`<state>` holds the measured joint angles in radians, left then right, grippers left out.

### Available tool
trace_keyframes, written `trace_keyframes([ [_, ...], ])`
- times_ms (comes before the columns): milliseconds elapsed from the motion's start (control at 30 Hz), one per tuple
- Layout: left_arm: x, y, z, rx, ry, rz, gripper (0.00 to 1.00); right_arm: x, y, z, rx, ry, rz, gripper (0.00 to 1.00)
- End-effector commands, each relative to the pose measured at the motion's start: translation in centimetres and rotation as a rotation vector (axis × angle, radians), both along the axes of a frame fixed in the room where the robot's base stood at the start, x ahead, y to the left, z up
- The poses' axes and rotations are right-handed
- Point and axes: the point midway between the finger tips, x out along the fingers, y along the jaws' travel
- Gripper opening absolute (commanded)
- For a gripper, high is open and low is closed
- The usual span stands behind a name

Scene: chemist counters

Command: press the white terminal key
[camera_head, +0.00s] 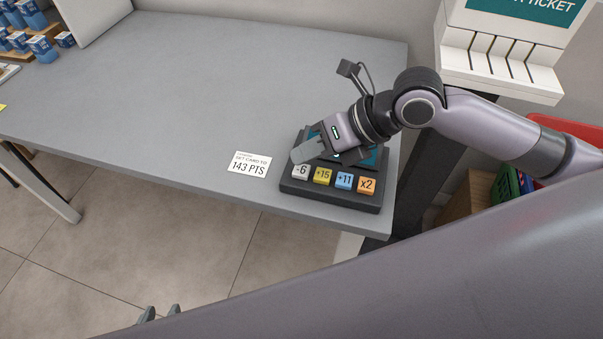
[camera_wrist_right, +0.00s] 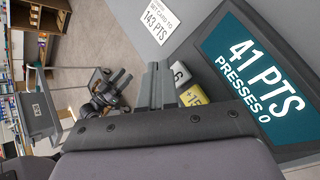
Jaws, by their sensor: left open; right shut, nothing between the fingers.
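The terminal (camera_head: 287,186) is a dark box at the counter's front right corner, with a row of keys along its near edge. The white key (camera_head: 301,171) reads -6 and is leftmost. Yellow +15 (camera_head: 322,176), blue +11 (camera_head: 344,181) and orange x2 (camera_head: 367,186) follow. My right gripper (camera_head: 302,153) is shut and empty, above the terminal just behind the white key; contact cannot be told. In the right wrist view the white key (camera_wrist_right: 180,73) is partly hidden by the fingers. The screen (camera_wrist_right: 262,75) reads 41 PTS, PRESSES 0. My left gripper (camera_head: 159,313) is open, low at the bottom edge.
A card (camera_head: 249,164) reading 143 PTS lies left of the terminal on the grey counter (camera_head: 190,90). Blue and white boxes (camera_head: 38,45) stand at the far left. A ticket unit (camera_head: 505,50) is at the upper right. The counter's middle is clear.

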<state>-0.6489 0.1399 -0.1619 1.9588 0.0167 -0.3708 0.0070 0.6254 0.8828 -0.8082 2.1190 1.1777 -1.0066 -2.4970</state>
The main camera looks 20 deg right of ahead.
Motion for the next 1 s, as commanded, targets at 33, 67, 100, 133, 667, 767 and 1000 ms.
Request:
trace_keyframes([
  [33, 0.07, -0.08, 0.00, -0.002, -0.002, -0.001, 0.43, 0.02, -0.02, -0.22, -0.001, 0.000, -0.001, 0.00],
  [67, 0.10, -0.10, 0.09, -0.002, -0.002, -0.001, 0.43, 0.02, -0.02, -0.23, 0.000, -0.001, -0.001, 0.00],
  [100, 0.15, -0.14, 0.23, -0.003, -0.003, -0.002, 0.43, 0.02, -0.02, -0.21, 0.000, -0.001, -0.001, 0.00],
  [133, 0.19, -0.17, 0.34, -0.004, -0.005, -0.002, 0.43, 0.02, -0.02, -0.19, 0.000, -0.001, -0.001, 0.00],
  [667, 0.23, -0.18, 0.35, -0.002, -0.008, -0.004, 0.43, 0.02, -0.01, -0.13, 0.000, -0.001, -0.001, 0.00],
  [767, 0.19, -0.16, 0.26, -0.002, -0.006, -0.004, 0.43, 0.02, -0.01, -0.13, 0.000, -0.001, -0.001, 0.00],
  [1000, 0.16, -0.11, 0.15, 0.000, -0.004, -0.004, 0.43, 0.03, -0.01, -0.12, 0.000, -0.001, -0.001, 0.00],
])
